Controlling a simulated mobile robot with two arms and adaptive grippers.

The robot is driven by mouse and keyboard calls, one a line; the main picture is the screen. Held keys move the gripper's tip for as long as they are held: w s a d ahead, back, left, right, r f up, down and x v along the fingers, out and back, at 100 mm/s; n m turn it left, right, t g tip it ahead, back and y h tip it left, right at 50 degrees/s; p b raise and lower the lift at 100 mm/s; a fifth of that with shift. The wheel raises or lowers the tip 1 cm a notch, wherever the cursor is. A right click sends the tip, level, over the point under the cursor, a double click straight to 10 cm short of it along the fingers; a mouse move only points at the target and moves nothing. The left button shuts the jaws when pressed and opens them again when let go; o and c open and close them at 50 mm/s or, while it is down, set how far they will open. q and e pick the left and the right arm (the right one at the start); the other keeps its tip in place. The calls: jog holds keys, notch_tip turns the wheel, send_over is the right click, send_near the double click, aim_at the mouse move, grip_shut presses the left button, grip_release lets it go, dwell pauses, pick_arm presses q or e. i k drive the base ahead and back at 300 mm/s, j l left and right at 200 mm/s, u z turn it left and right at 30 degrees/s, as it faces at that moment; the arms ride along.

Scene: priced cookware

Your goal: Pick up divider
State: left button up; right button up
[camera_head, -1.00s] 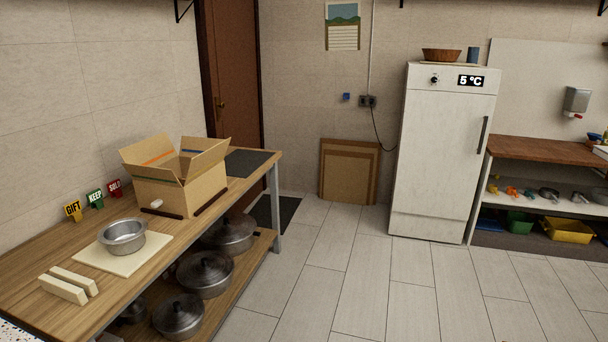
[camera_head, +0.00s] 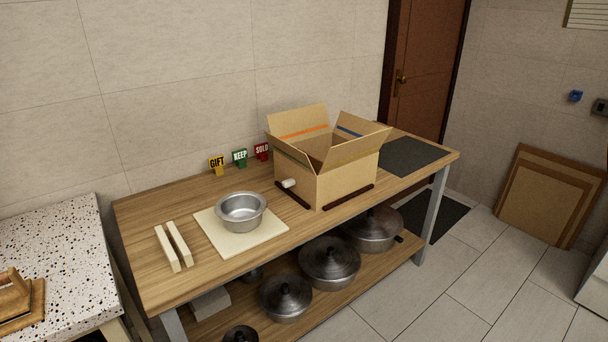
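No piece in view is plainly marked as the divider. Two cream slab-like bars (camera_head: 173,247) lie side by side on the left part of the wooden table (camera_head: 145,285); I cannot tell whether one of them is the divider. An open cardboard box (camera_head: 345,185) stands on the table with its flaps up. Orange and blue strips show on its inner flaps, and its inside is mostly hidden. Neither of my grippers is in view.
A metal pot (camera_head: 241,212) sits on a cream board (camera_head: 270,238). GIFT (camera_head: 217,165), KEEP (camera_head: 240,157) and SOLD (camera_head: 262,151) signs stand behind. Lidded pots (camera_head: 330,262) fill the lower shelf. A speckled counter (camera_head: 60,245) stands left.

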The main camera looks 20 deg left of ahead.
aim_at(317, 165)
jog(key=i+l+u, duration=0.75)
jog(key=k+l, duration=0.05)
jog(key=k, duration=0.05)
